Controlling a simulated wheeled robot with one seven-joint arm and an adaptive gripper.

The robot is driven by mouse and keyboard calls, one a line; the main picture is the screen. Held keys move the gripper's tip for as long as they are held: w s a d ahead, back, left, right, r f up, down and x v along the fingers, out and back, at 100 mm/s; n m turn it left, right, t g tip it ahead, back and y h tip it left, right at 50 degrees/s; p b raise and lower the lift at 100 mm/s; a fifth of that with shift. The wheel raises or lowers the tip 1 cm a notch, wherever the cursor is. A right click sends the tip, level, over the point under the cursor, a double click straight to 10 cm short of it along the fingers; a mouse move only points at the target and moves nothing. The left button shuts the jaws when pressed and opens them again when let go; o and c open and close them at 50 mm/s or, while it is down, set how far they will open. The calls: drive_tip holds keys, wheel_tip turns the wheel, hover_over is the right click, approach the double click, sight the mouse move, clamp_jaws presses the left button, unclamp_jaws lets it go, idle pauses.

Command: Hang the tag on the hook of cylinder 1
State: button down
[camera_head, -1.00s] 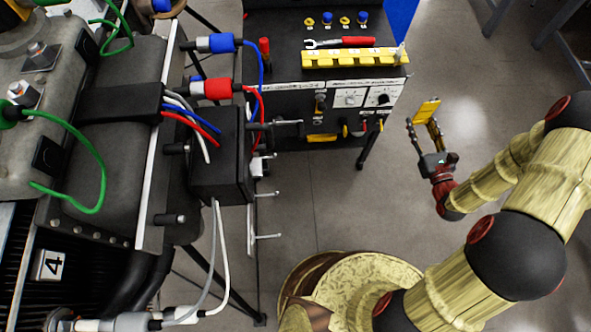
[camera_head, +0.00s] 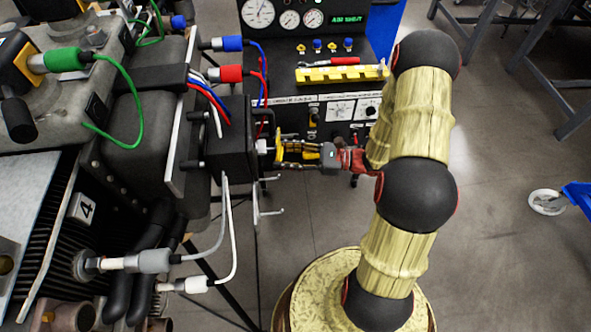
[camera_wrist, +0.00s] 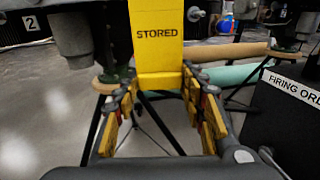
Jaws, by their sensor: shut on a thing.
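My gripper (camera_head: 290,154) is shut on a yellow tag (camera_head: 279,152), held beside the black box on the engine's right side, in front of the dark control stand. In the wrist view, the tag (camera_wrist: 157,45) reads "STORED" and stands upright between the fingertips of my gripper (camera_wrist: 160,84). Thin metal hooks (camera_head: 270,212) stick out to the right below the black box in the head view. I cannot tell which belongs to cylinder 1, or whether the tag touches any hook. The tag's upper end is cut off in the wrist view.
The black box (camera_head: 232,150) with wires is close left of my gripper. The control stand (camera_head: 340,103) carries a yellow rack (camera_head: 342,74) and a red-handled wrench (camera_head: 328,62). A "4" plate (camera_head: 82,209) marks the engine. A "2" plate (camera_wrist: 31,23) shows in the wrist view.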

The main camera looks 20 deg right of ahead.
drive_tip(key=s+d+n+g+y, duration=0.2)
drive_tip(key=s+g, duration=0.1)
drive_tip(key=s, duration=0.3)
drive_tip(key=shift+f+x, duration=0.2)
drive_tip(key=shift+x, duration=2.1)
drive_tip(key=shift+s, duration=0.1)
drive_tip(key=shift+a+p, duration=0.5)
drive_tip(key=shift+p, duration=0.2)
drive_tip(key=c, duration=1)
unclamp_jaws()
drive_tip(key=shift+o, duration=0.8)
drive_tip(key=shift+d, duration=0.1)
